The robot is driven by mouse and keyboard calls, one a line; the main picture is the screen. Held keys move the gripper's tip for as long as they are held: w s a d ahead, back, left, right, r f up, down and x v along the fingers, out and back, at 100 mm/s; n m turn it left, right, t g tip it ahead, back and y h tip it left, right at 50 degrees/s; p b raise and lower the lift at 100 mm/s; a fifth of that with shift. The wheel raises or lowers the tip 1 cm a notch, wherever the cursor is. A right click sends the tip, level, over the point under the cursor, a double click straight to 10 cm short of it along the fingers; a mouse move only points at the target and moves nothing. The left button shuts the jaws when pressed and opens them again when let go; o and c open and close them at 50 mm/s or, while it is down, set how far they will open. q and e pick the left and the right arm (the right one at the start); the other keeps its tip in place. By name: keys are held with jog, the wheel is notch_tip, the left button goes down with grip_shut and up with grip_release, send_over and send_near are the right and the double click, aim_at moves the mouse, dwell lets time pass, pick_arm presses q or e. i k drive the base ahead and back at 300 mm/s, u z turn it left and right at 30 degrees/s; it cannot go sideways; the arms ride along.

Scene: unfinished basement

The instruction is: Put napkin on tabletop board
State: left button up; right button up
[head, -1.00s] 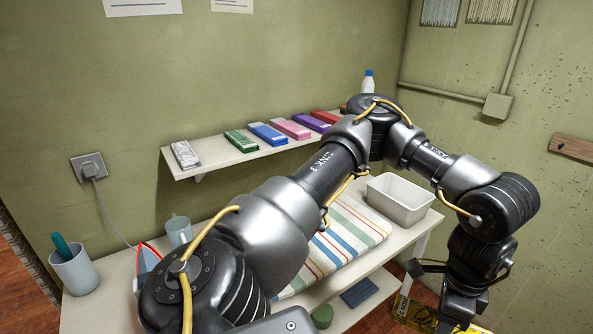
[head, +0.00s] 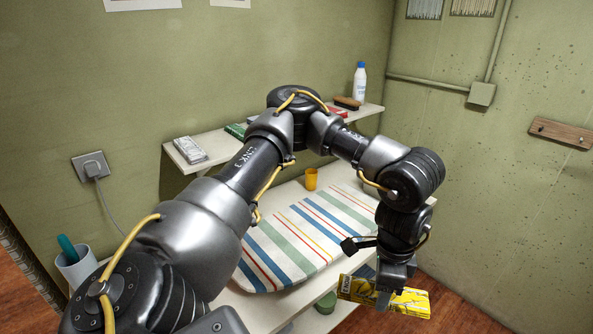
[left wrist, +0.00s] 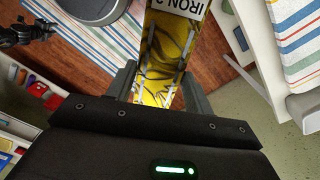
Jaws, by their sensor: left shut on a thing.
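The napkin (head: 408,301) is a flat yellow patterned piece with a pale printed label at one end. My left gripper (head: 383,297) is shut on it and holds it in the air at the right front of the table, beyond the board's near right edge. In the left wrist view the napkin (left wrist: 166,62) runs up from between the fingers, its label at the top. The tabletop board (head: 300,232) has a cover striped in blue, green, red and yellow and lies on the white table. My left arm hides part of it.
A yellow cup (head: 311,179) stands behind the board. A wall shelf (head: 190,166) holds small boxes, a brush (head: 347,103) and a white bottle (head: 360,84). A grey cup (head: 76,267) stands at the table's left. A green item (head: 326,303) sits below the tabletop.

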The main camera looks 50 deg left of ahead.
aim_at(319, 221)
jog(key=u, duration=1.2)
jog(key=i, duration=1)
jog(key=z, duration=0.05)
